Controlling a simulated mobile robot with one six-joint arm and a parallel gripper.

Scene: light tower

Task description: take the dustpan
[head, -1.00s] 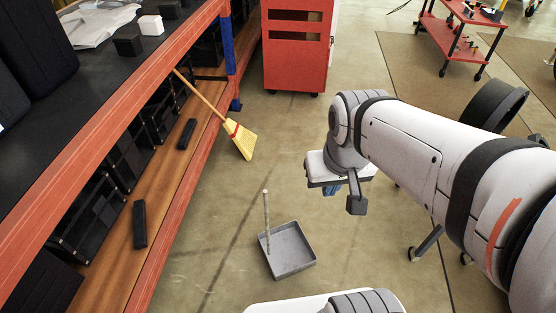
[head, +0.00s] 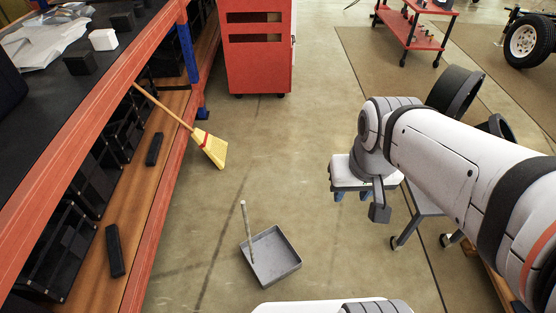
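The grey dustpan (head: 276,262) lies on the concrete floor, with a light upright handle at its left side. My gripper (head: 366,197) is at the end of the white arm, to the right of the dustpan and apart from it. Blue finger parts show just below the gripper's body, which hides most of them. I cannot tell how far apart the fingers are.
A yellow broom (head: 209,147) leans on the orange shelf rack (head: 92,88) at the left. A red cabinet (head: 258,50) stands at the back. A red cart (head: 413,32) is at the back right. The floor around the dustpan is clear.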

